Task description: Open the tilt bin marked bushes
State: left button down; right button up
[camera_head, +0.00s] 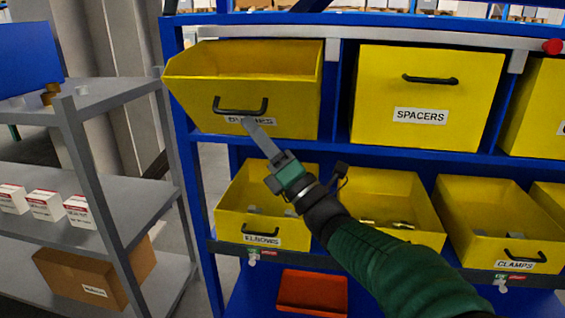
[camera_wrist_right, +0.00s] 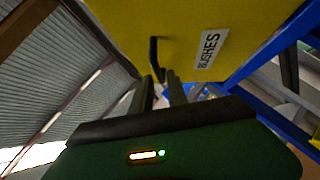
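The yellow tilt bin marked bushes (camera_head: 205,115) is at the upper left of the blue rack in the head view. It leans out at the top, and its inside shows behind the front rim. Its black handle (camera_head: 240,106) is above the label, which my gripper partly covers. My right gripper (camera_head: 250,124) is just below the handle. In the wrist view its two fingers (camera_wrist_right: 161,80) stand apart, with the handle's lower end (camera_wrist_right: 155,58) near the gap. Contact cannot be told. My left gripper is not in view.
The closed spacers bin (camera_head: 425,97) is to the right. Open yellow bins, including elbows (camera_head: 262,212) and clamps (camera_head: 500,222), are on the row below, close to my right arm. A grey shelf (camera_head: 120,205) with boxes stands left. A red tray (camera_head: 312,290) is underneath.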

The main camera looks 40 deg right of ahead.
jog(key=v, duration=1.1)
jog(key=shift+s+f, duration=0.3)
jog(key=shift+d, duration=0.1)
